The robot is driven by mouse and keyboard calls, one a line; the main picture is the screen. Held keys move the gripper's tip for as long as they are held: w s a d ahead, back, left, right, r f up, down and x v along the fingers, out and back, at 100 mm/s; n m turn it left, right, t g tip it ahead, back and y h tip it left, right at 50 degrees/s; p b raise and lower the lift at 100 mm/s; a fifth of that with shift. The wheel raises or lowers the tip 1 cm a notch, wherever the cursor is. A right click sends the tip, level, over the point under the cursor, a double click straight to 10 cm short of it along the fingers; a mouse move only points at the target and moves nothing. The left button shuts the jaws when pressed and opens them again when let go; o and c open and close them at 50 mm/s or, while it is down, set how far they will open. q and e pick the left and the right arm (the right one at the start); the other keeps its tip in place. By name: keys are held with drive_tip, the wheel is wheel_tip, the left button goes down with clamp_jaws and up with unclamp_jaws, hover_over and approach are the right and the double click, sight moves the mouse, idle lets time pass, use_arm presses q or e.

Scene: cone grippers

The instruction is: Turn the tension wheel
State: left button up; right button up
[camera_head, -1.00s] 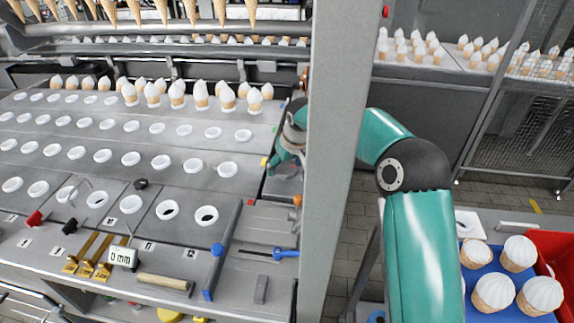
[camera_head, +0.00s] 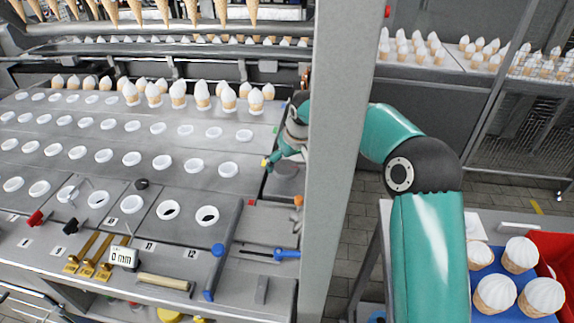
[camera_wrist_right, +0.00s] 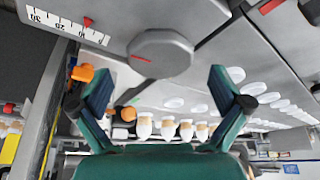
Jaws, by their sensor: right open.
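A round grey wheel with a red mark line (camera_wrist_right: 160,54) shows in the right wrist view, just beyond and between my fingertips. In the head view the wheel (camera_head: 287,170) sits on the right end of the machine top, beside the grey post. My right gripper (camera_head: 274,161) is beside and above it, partly hidden by the post. In the wrist view my right gripper (camera_wrist_right: 161,84) is open, with its two fingers wide apart and nothing between them. I cannot tell whether a finger touches the wheel. My left gripper is not in view.
A numbered scale with a red pointer (camera_wrist_right: 87,22) lies beside the wheel. An orange knob (camera_wrist_right: 82,73) is near the left finger. The grey post (camera_head: 335,160) stands close to my right arm. Rows of cone holders (camera_head: 130,158) lie to the left. A blue-handled slider (camera_head: 286,254) lies in front.

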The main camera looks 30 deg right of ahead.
drive_tip(key=v, duration=1)
drive_tip(key=shift+f, duration=0.15)
